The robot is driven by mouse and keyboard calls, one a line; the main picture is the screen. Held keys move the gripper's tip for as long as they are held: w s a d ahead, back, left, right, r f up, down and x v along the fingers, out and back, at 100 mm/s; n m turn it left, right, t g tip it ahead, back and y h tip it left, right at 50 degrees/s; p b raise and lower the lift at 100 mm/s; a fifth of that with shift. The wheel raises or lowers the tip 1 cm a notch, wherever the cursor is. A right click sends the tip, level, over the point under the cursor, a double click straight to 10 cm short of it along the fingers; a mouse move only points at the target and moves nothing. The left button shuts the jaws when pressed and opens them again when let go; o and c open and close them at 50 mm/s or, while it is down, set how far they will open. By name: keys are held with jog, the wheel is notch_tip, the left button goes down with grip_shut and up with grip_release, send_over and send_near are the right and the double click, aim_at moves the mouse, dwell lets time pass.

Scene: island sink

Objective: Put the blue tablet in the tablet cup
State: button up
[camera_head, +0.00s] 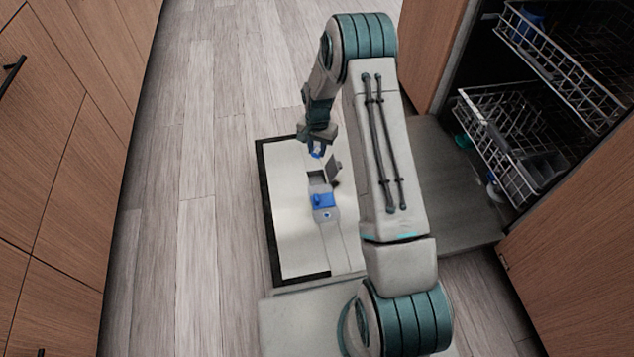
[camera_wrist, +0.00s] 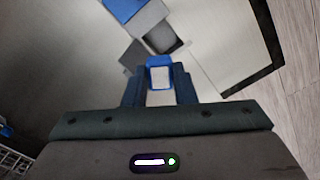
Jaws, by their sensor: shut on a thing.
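The blue tablet (camera_head: 316,150), blue with a white part, is held between the fingers of my gripper (camera_head: 317,138). In the wrist view the tablet (camera_wrist: 159,61) sits between the two dark fingers of my gripper (camera_wrist: 159,88). The tablet cup (camera_head: 318,178) is a dark square recess in the grey dispenser on the light panel. It also shows in the wrist view (camera_wrist: 156,40), just beyond the tablet. A dark grey flap (camera_head: 334,168) stands open beside the cup. The tablet appears above the panel, apart from the cup; its exact height is unclear.
A blue part (camera_head: 323,200) of the dispenser lies beside the cup. The light panel (camera_head: 290,235) has a black border. Wire racks (camera_head: 515,125) with dishes stand in the open dishwasher at right. Wooden cabinets (camera_head: 75,110) line the left. The floor (camera_head: 185,200) between is clear.

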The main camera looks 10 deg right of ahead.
jog(key=m, duration=0.2)
send_over(317, 183)
notch_tip(317, 183, down, 7)
notch_tip(317, 183, down, 10)
jog(key=b, duration=0.4)
jog(key=shift+w+b, duration=0.1)
jog(key=shift+b, duration=0.25)
jog(key=shift+f, duration=0.1)
jog(key=shift+a+f, duration=0.1)
jog(key=o, duration=0.7)
jog(key=shift+c, duration=0.2)
